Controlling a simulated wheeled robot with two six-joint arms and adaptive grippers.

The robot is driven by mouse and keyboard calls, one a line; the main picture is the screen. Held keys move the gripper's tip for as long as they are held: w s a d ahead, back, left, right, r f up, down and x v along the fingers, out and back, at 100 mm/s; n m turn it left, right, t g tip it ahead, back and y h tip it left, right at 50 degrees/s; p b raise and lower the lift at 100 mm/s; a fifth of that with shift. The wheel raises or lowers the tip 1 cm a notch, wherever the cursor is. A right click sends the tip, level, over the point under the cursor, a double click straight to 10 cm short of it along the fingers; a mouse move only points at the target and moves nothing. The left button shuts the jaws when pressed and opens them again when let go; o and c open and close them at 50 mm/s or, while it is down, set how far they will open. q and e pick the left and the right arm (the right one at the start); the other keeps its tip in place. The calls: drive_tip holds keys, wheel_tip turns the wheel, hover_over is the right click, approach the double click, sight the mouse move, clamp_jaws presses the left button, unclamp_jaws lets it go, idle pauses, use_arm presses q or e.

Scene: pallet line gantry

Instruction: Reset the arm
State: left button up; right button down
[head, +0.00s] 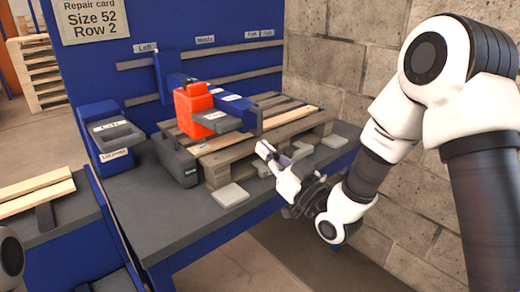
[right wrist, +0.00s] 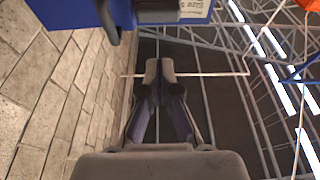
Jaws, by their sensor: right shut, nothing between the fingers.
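My right arm comes in from the right in the head view. Its gripper (head: 266,152) hangs over the front edge of the bench, in front of the wooden pallet (head: 228,166). In the right wrist view the two fingers (right wrist: 160,72) are together at the tips with nothing between them. That view looks up past the fingers to a dark ceiling with beams and light strips. The gripper appears apart from the pallet. My left gripper is out of sight.
A red-orange tool unit (head: 193,108) sits over the pallet beside a blue arm (head: 172,82). Grey pads (head: 230,195) lie on the grey bench (head: 190,228). A labelled lever box (head: 112,135) stands left. A block wall (head: 400,215) is close behind my right arm.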

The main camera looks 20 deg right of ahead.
drive_tip(key=shift+w, duration=0.1)
drive_tip(key=shift+f, duration=0.1)
drive_tip(key=s+a+f+m+g+h+p, duration=0.1)
drive_tip(key=s+f+g+h+p, duration=0.25)
drive_tip(key=f, duration=0.95)
drive_tip(key=s+f+m+g+p, duration=0.1)
drive_tip(key=s+f+g+p, duration=0.35)
drive_tip(key=f, duration=0.85)
drive_tip(key=s+d+f+m+g+h, duration=0.1)
drive_tip(key=s+f+g, duration=0.3)
drive_tip(key=s, duration=0.4)
drive_tip(key=s+d+f+g+h, duration=0.1)
drive_tip(key=s+f+g, duration=0.2)
drive_tip(key=s, duration=0.5)
drive_tip(key=s+d+f+m+g+h, duration=0.1)
drive_tip(key=s+f+g, duration=0.3)
drive_tip(key=s, duration=0.4)
drive_tip(key=shift+s+d+f+m+g+h, duration=0.35)
drive_tip(key=shift+d+g, duration=0.15)
drive_tip(key=shift+d, duration=0.1)
